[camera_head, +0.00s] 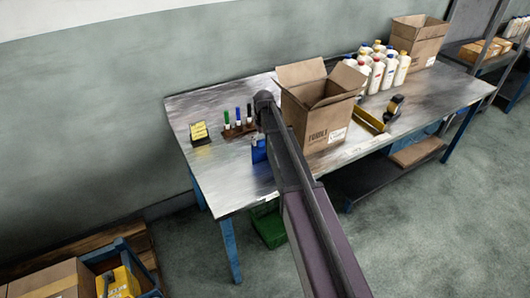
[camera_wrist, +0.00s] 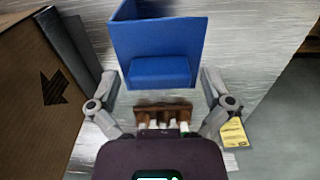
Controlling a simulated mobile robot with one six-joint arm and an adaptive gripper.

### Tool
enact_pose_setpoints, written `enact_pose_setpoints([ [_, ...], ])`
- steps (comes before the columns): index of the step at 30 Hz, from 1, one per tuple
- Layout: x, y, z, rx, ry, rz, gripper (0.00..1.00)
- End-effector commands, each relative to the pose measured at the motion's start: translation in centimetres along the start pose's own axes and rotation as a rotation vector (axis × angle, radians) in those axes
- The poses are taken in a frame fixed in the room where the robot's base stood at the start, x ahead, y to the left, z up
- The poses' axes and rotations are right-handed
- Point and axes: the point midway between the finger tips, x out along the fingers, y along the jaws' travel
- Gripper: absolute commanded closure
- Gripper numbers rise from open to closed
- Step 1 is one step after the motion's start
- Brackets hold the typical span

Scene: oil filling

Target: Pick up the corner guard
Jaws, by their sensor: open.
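A blue angled piece with a blue block on its face, which I take for the corner guard (camera_wrist: 160,35), is at the top middle of the wrist view. In the head view only part of the blue piece (camera_head: 258,151) shows on the table beside my arm. My gripper (camera_wrist: 161,80) is open, with one finger on each side of the block's lower part. I see no clear contact, and the height of the fingertips over the piece is hard to judge. In the head view my arm hides the gripper.
An open cardboard box (camera_head: 318,112) stands close by; its side (camera_wrist: 35,95) fills the left of the wrist view. A brown marker rack (camera_head: 240,130) and yellow notes (camera_head: 199,131) are near. White bottles (camera_head: 378,68) and a yellow-black tool (camera_head: 372,121) are farther right on the metal table (camera_head: 205,165).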

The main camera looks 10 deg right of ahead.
Motion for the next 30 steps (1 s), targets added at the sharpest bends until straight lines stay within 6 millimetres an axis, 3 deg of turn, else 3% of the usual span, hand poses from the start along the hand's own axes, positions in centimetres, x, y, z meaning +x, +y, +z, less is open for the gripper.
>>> enact_pose_setpoints([
  [14,-0.04,0.0,0.01,0.0,0.0,0.0,0.0],
  [15,-0.04,0.0,0.01,0.0,0.0,0.0,0.03],
  [21,-0.04,0.01,0.0,0.0,0.0,0.0,0.62],
  [24,-0.03,0.0,0.01,0.0,0.0,0.0,0.87],
  [30,-0.03,0.01,0.0,0.0,0.0,0.0,0.88],
])
